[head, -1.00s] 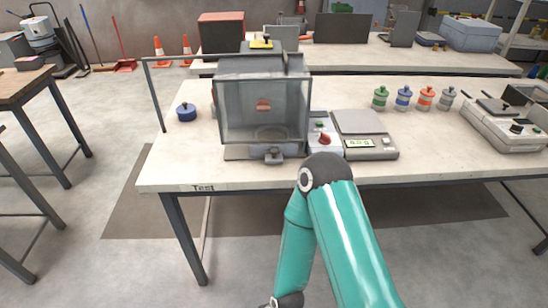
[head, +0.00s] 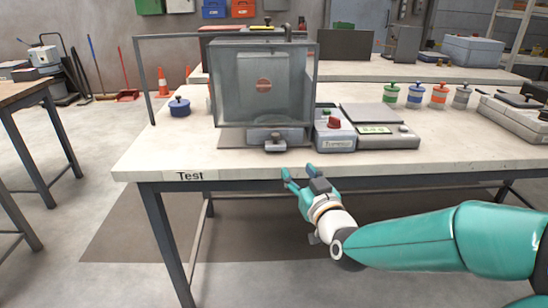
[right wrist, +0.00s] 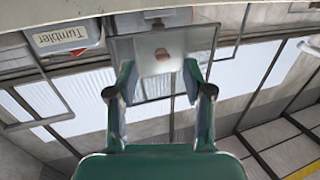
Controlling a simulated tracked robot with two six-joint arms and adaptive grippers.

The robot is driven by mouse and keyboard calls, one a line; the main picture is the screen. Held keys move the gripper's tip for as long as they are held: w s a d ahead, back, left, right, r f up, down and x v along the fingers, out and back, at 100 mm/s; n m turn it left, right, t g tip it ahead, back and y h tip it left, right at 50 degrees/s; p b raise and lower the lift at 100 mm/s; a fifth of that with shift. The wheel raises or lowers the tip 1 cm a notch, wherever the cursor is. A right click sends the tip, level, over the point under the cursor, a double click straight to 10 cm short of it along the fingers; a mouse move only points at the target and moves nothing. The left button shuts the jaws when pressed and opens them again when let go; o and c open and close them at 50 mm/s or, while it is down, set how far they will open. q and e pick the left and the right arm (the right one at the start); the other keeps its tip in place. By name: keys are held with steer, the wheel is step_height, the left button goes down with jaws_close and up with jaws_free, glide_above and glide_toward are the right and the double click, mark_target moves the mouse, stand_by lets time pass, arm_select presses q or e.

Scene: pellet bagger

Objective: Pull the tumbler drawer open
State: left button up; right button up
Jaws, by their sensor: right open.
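The tumbler (head: 262,84) is a clear-walled chamber with a round reddish patch, standing near the front edge of the bench. Its drawer (head: 273,141) is low at the front, with a small grey handle, and looks shut. My right gripper (head: 298,172) is open and empty. It is in front of the bench edge, below and a little right of the drawer, apart from it. In the right wrist view the open fingers (right wrist: 160,78) frame the chamber (right wrist: 160,50), which appears upside down. My left gripper is not in view.
The bench front edge (head: 240,174) lies close to my right gripper.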

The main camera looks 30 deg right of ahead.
mark_target(276, 139)
arm_select(q)
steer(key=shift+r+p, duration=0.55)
steer(key=shift+p, duration=0.1)
arm_select(e)
steer(key=x, duration=1.6)
steer(key=shift+w+d+r, duration=0.2)
steer(key=shift+w+d, duration=0.05)
steer(key=shift+c, duration=0.3)
